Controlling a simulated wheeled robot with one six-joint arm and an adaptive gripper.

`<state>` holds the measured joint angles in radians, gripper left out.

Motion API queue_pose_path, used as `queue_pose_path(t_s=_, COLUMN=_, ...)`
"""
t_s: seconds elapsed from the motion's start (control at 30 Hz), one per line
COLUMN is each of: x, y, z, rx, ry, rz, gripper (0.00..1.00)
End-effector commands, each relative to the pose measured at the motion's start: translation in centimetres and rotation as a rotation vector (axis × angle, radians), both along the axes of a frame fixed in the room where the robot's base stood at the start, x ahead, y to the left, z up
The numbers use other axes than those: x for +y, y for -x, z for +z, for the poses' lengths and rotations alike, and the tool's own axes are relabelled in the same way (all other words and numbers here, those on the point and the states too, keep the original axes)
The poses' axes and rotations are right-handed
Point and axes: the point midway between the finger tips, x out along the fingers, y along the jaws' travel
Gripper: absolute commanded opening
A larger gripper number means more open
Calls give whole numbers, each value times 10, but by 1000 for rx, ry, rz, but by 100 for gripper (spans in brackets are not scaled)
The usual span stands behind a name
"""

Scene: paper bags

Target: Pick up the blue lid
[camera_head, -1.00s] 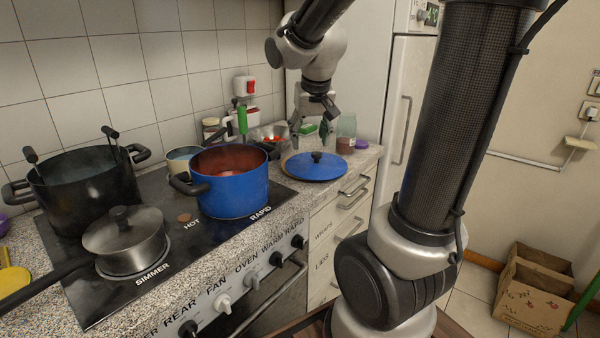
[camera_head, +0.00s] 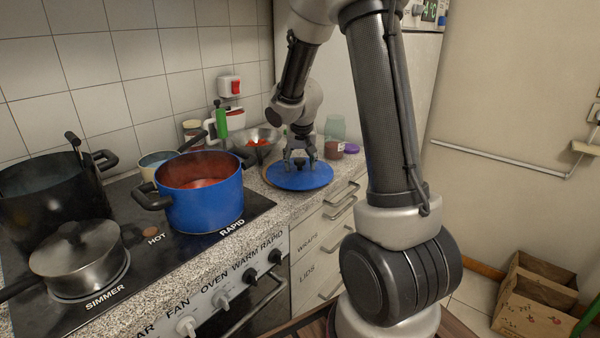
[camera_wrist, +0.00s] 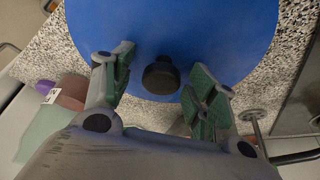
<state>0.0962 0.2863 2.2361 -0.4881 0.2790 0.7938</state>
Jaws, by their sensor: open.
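The blue lid (camera_head: 300,178) lies flat on the speckled counter to the right of the stove. In the wrist view the lid (camera_wrist: 180,30) fills the top middle, and its black knob (camera_wrist: 161,76) stands between my two fingers. My gripper (camera_head: 300,163) points down over the lid, with its fingers around the knob's place. In the wrist view my gripper (camera_wrist: 160,88) is open, with a gap on each side of the knob. The knob is hidden behind the fingers in the head view.
A blue pot (camera_head: 203,195) stands on the stove left of the lid. A steel bowl (camera_head: 256,143) with red pieces is behind it. A glass jar (camera_head: 335,130) and a purple-lidded item (camera_head: 352,154) stand close behind right. Drawers (camera_head: 325,235) lie below the counter edge.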

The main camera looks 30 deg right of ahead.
Motion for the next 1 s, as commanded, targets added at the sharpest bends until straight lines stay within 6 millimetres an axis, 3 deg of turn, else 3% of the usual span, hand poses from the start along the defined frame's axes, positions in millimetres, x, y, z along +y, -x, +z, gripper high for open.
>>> queue_pose_path(t_s=0.2, x=0, y=-1, z=-1, rx=-1, ry=1, rz=1, gripper=58)
queue_pose_path(t_s=0.5, x=0, y=0, z=-1, rx=-1, ry=1, rz=1, gripper=5)
queue_pose_path(t_s=0.8, x=0, y=-1, z=4, rx=-3, ry=2, rz=1, gripper=3)
queue_pose_path(t_s=1.0, x=0, y=-2, z=39, rx=-8, ry=2, rz=2, gripper=3)
